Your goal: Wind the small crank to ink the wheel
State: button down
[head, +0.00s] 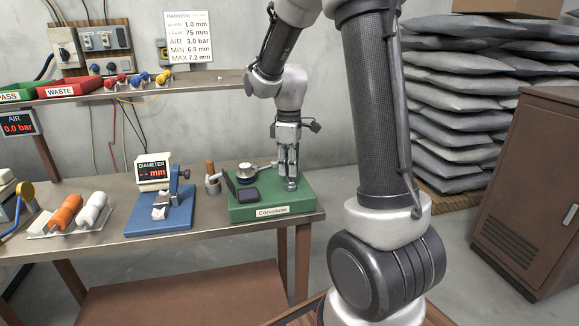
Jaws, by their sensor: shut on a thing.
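The inking device sits on a green base (272,210) with a "Corvelane" label, at the right end of the workbench. On it are a round silver-topped part (245,171) and a dark block (243,194); I cannot tell for sure which is the inking wheel. My gripper (291,184) points straight down over the right side of the green base, its fingers shut on the small crank. The crank is mostly hidden by the fingers. A thin arm reaches from the round part towards my fingers.
A blue stand with a diameter display (153,171) and a wooden-handled tool in a cup (211,178) stand left of the green base. Orange (65,212) and white (93,209) spools lie further left. A shelf (150,88) with red and green bins runs above the bench.

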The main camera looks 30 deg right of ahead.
jog(key=c, duration=1.3)
grip_release()
notch_tip(320, 180, up, 12)
jog(key=shift+r, duration=0.1)
